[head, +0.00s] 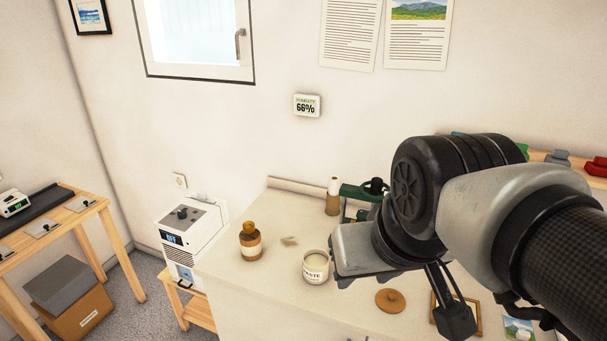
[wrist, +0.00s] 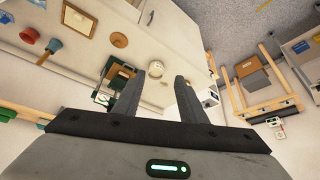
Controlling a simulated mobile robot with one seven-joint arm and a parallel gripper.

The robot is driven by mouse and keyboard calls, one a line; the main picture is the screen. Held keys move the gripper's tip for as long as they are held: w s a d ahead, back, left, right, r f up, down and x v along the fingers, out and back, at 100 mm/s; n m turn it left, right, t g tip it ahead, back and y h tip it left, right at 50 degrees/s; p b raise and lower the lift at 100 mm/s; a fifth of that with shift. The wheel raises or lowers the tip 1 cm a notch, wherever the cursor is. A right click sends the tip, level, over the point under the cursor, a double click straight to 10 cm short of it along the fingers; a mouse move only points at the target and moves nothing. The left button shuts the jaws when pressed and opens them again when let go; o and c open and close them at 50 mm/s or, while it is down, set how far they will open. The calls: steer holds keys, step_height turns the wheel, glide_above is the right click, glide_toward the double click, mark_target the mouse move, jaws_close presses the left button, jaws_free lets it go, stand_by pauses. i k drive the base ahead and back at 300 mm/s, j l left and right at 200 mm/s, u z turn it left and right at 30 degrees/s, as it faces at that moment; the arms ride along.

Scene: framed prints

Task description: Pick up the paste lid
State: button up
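The paste lid is a round tan-brown disc with a small knob (head: 389,300), lying flat on the pale counter. It also shows in the wrist view as a small tan disc (wrist: 119,40). The open white jar labelled PASTE (head: 316,268) stands to its left, and in the wrist view the jar (wrist: 158,69) is near the fingertips. My gripper (wrist: 168,76) is open with nothing between its fingers. It is above the counter and apart from the lid. In the head view my arm covers the right part of the counter, and the fingertips are hard to make out.
A brown bottle (head: 250,243) stands left of the jar. A wooden frame (head: 437,318) and a small picture (head: 519,327) lie right of the lid. Counter between jar and lid is clear.

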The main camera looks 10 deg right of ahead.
mark_target(389, 301)
steer(key=i+z, duration=0.1)
steer(key=z, duration=0.25)
steer(key=i+j+z, duration=0.1)
steer(key=z, duration=0.2)
steer(key=i+j+z, duration=0.1)
steer(key=z, duration=0.25)
